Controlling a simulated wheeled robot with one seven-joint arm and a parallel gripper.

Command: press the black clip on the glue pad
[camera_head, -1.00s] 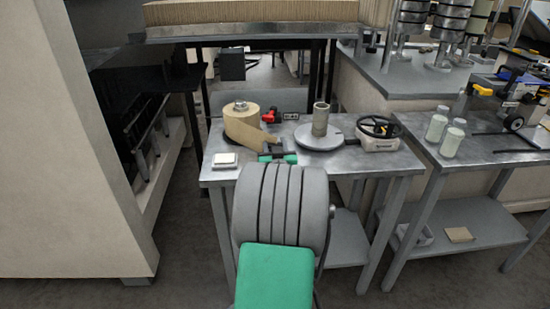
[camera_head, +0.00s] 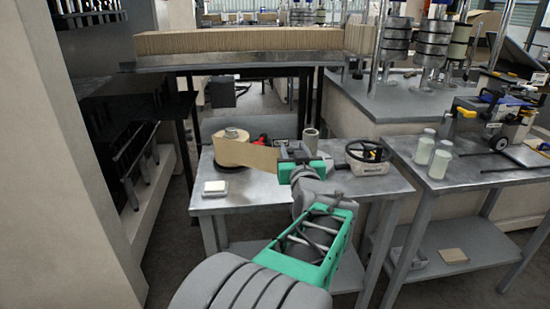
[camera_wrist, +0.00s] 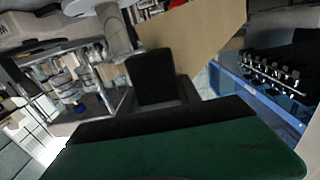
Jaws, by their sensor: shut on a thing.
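My gripper (camera_head: 297,153) is above the near table, to the right of the brown kraft roll (camera_head: 231,150). A kraft strip (camera_head: 262,158) runs from the roll to my gripper, and it also shows in the wrist view (camera_wrist: 195,35). In the wrist view a black block, which looks like the black clip (camera_wrist: 150,77), is at my gripper's tip in front of the strip. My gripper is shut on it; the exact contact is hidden. A small white square pad, which looks like the glue pad (camera_head: 214,188), lies at the table's front left, apart from my gripper.
A grey upright tube (camera_head: 311,140) stands behind my gripper. A black handwheel on a white housing (camera_head: 368,158) is at the table's right. Two pale bottles (camera_head: 432,154) stand on the right table. The table front (camera_head: 252,192) is clear between the pad and my arm.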

